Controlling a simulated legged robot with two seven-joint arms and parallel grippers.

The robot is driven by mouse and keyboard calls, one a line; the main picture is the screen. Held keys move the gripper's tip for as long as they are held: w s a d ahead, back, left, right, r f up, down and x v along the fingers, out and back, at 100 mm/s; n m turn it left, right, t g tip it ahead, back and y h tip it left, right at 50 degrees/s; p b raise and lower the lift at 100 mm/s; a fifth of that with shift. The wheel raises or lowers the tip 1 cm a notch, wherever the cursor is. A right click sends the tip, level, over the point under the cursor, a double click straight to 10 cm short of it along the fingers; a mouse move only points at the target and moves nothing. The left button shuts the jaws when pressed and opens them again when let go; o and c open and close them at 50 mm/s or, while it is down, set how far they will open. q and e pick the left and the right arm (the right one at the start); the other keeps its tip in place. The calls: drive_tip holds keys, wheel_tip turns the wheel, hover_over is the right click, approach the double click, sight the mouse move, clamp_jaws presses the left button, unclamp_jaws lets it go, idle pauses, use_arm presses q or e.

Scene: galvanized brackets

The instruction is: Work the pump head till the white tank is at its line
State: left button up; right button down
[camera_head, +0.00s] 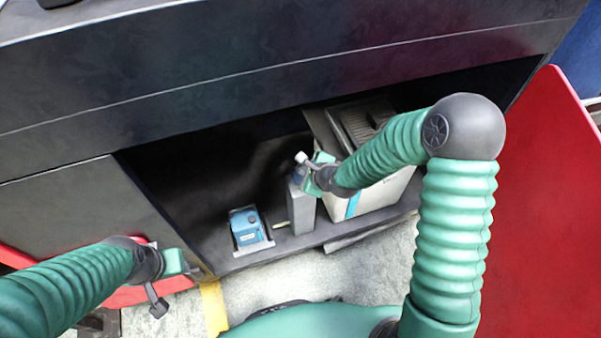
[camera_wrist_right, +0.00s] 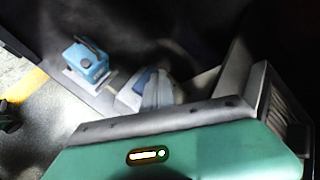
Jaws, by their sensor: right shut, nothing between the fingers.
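The white tank (camera_head: 385,193) stands in the open compartment on the right in the head view, with an upright blue strip on its front. My right forearm covers part of it. A grey upright post (camera_head: 301,212) with a bluish top stands left of the tank. It may carry the pump head, and its top shows in the right wrist view (camera_wrist_right: 148,88). My right gripper (camera_head: 308,181) is shut and empty at the post's top; whether it touches is unclear. My left gripper (camera_head: 180,263) is outside the compartment at lower left, its jaws unclear.
A small blue unit (camera_head: 245,226) sits on a plate on the compartment floor, left of the post. A red panel (camera_head: 545,220) stands at the right. The dark cabinet front (camera_head: 250,85) overhangs the compartment. Pale floor (camera_head: 265,288) is open in front.

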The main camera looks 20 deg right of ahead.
drive_tip(key=shift+f+b, duration=0.45)
drive_tip(key=shift+f, duration=0.65)
idle(0.6)
drive_tip(key=shift+r, duration=0.1)
drive_tip(key=shift+r+p, duration=1.6)
drive_tip(key=shift+p, duration=0.4)
wheel_tip(320, 180, up, 5)
drive_tip(key=p, duration=0.5)
drive_tip(key=shift+r, duration=0.15)
